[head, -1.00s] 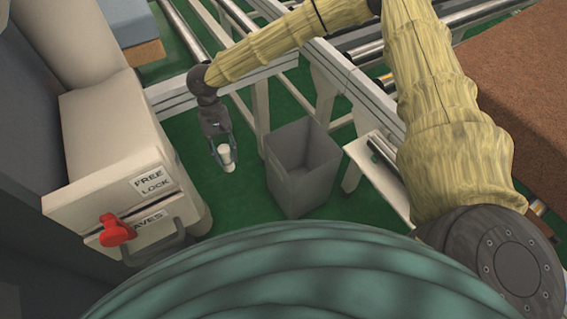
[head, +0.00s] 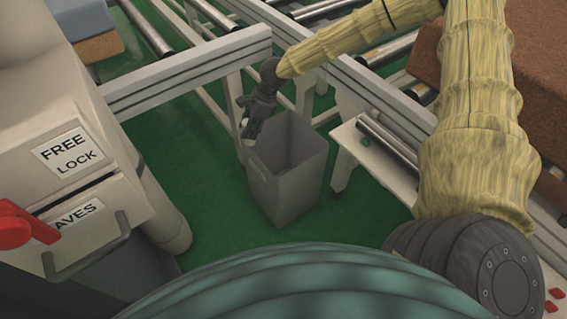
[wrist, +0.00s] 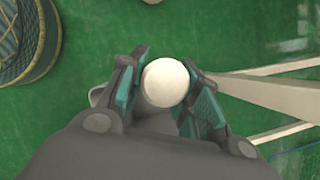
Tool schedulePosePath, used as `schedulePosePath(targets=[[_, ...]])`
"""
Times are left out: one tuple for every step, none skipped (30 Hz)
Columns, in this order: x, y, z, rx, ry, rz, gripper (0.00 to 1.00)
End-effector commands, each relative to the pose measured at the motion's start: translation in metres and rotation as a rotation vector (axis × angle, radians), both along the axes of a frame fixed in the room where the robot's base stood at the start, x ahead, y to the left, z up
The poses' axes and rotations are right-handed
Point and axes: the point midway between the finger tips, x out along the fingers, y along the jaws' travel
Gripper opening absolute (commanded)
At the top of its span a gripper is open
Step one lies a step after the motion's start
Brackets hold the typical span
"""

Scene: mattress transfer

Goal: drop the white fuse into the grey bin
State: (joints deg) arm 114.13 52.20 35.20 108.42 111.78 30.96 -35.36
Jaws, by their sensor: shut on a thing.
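My gripper (head: 247,130) is at the left rim of the grey bin in the head view, pointing down and tilted. In the wrist view its two teal-padded fingers (wrist: 166,88) are shut on the white fuse (wrist: 168,80), whose round white end faces the camera. The grey bin (head: 292,190) stands upright on the green floor, open at the top. The part of its inside that shows looks empty. I cannot make out the bin in the wrist view.
A white rail frame (head: 190,75) runs behind my gripper. A beige cabinet with a FREE LOCK label (head: 67,150) and red knob (head: 22,225) is at left. Green floor (head: 215,210) is clear between cabinet and bin.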

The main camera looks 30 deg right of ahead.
Motion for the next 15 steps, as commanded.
schedulePosePath(targets=[[0.002, -0.006, -0.006, -0.002, -0.005, -0.053, 0.06], [0.003, -0.01, -0.007, -0.002, -0.003, -0.089, 0.06], [0.004, -0.015, -0.009, -0.001, -0.004, -0.135, 0.06], [0.005, -0.019, -0.01, -0.002, -0.004, -0.169, 0.06], [0.006, -0.023, -0.012, -0.003, -0.004, -0.201, 0.06], [0.007, -0.028, -0.014, -0.004, -0.004, -0.245, 0.06], [0.007, -0.031, -0.014, -0.003, -0.005, -0.275, 0.06], [0.007, -0.035, -0.016, -0.003, -0.003, -0.307, 0.06], [0.008, -0.039, -0.017, -0.003, -0.004, -0.345, 0.06], [0.008, -0.042, -0.019, -0.003, -0.003, -0.374, 0.06], [0.008, -0.046, -0.02, -0.003, -0.003, -0.402, 0.06], [0.009, -0.05, -0.021, -0.004, -0.003, -0.439, 0.06], [0.009, -0.053, -0.022, -0.003, -0.004, -0.465, 0.06], [0.009, -0.056, -0.023, -0.004, -0.004, -0.49, 0.06], [0.009, -0.06, -0.024, -0.004, -0.002, -0.524, 0.06]])
